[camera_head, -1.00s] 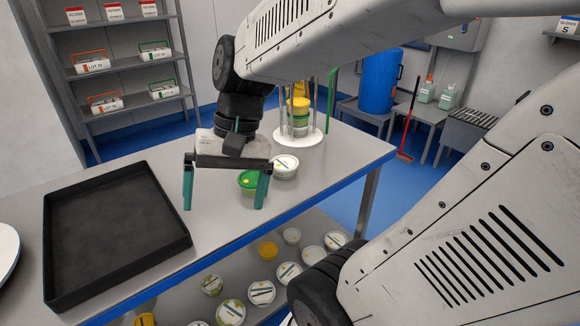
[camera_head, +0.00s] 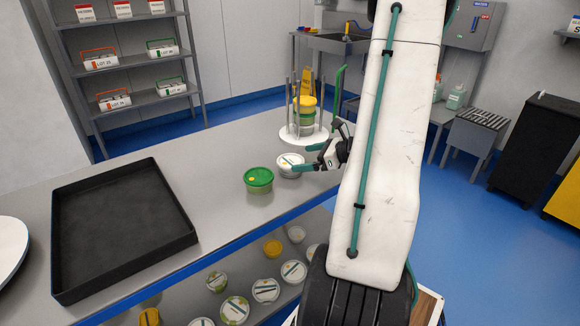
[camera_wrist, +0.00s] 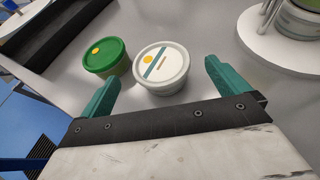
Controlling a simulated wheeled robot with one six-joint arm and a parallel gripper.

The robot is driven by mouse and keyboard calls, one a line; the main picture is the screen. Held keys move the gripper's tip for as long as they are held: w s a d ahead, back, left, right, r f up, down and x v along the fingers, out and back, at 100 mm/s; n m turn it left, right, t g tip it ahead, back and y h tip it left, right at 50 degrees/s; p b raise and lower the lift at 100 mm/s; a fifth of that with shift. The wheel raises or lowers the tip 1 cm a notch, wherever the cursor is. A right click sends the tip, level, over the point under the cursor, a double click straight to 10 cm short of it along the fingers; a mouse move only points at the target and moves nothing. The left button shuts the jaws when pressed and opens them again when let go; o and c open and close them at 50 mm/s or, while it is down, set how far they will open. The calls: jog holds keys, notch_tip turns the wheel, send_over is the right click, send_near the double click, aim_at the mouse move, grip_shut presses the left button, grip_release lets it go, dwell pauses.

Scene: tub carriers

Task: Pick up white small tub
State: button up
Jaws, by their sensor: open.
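The white small tub (camera_head: 290,165) stands upright on the table, just right of a green-lidded tub (camera_head: 258,180). In the wrist view the white tub (camera_wrist: 161,68) has a pale lid with a teal stripe and a yellow dot. My gripper (camera_head: 310,158) is open and comes at the white tub from the right, low over the table. In the wrist view my gripper's teal fingers (camera_wrist: 160,84) are spread wide, with the tub ahead of and partly between their tips. The green tub (camera_wrist: 105,57) stands close beside it, beyond the left finger.
A round white carrier (camera_head: 305,135) with upright rods and stacked tubs stands behind the white tub. A black tray (camera_head: 187,238) lies at the left of the table. Several tubs sit on a lower shelf. Bare table lies between tray and tubs.

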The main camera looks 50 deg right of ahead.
aim_at(289, 160)
jog(key=x, duration=0.6)
jog(key=shift+w+a+f, duration=0.15)
jog(key=shift+w+f, duration=0.1)
jog(key=shift+w, duration=0.05)
jog(key=c, duration=1.1)
jog(key=shift+o, duration=0.2)
jog(key=shift+r, duration=0.1)
